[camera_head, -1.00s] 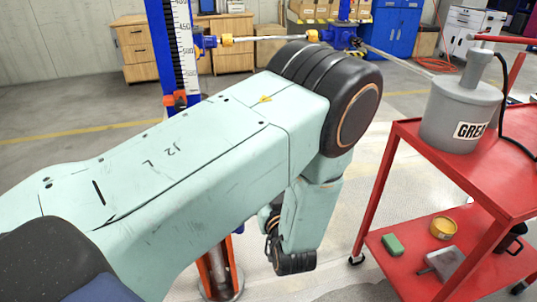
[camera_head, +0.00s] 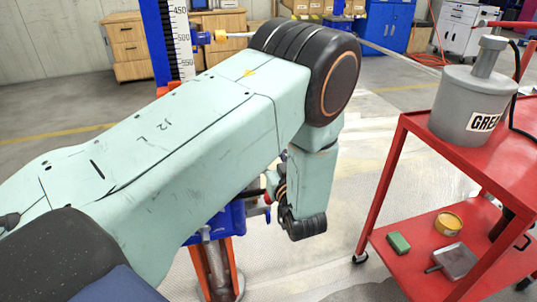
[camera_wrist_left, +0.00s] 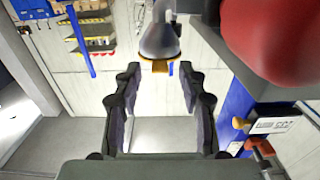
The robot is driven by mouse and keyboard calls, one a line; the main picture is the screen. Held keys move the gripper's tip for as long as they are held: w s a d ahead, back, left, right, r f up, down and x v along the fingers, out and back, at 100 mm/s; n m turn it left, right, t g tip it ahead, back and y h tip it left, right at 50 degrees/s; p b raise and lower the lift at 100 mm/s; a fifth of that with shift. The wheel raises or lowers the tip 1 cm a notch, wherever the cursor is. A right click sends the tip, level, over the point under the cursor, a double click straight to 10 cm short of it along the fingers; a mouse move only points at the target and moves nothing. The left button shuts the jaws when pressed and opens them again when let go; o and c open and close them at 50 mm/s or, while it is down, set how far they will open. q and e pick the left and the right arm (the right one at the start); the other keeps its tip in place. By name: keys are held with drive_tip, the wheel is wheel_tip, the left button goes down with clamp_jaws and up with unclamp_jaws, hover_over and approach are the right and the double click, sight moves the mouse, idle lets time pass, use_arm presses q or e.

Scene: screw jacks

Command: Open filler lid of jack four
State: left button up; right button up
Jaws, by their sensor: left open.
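A blue jack column with a white scale (camera_head: 179,40) stands behind my left arm in the head view. Low down, a blue housing (camera_head: 232,217) sits on an orange-red post (camera_head: 215,268). My left arm covers the jack's middle and hides the fingers there. In the left wrist view my left gripper (camera_wrist_left: 158,72) is open and empty. A blurred, rounded red thing (camera_wrist_left: 270,40) is close at the upper right, outside the fingers. I cannot tell whether it is the filler lid. A label plate (camera_wrist_left: 272,124) is on the jack below it. My right gripper is not in view.
A red trolley (camera_head: 410,122) at the right carries a grey grease pot (camera_head: 462,105); a green block (camera_head: 398,243) and yellow tin (camera_head: 448,223) are on its lower shelf. A grey cone-shaped thing (camera_wrist_left: 160,38) shows beyond the fingers. Floor between jack and trolley is clear.

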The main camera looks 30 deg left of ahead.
use_arm(q)
drive_tip(key=shift+x, duration=1)
drive_tip(key=shift+d+r, duration=0.1)
drive_tip(key=shift+r, duration=0.1)
drive_tip(key=shift+c, duration=1.4)
drive_tip(key=shift+f, duration=0.1)
clamp_jaws()
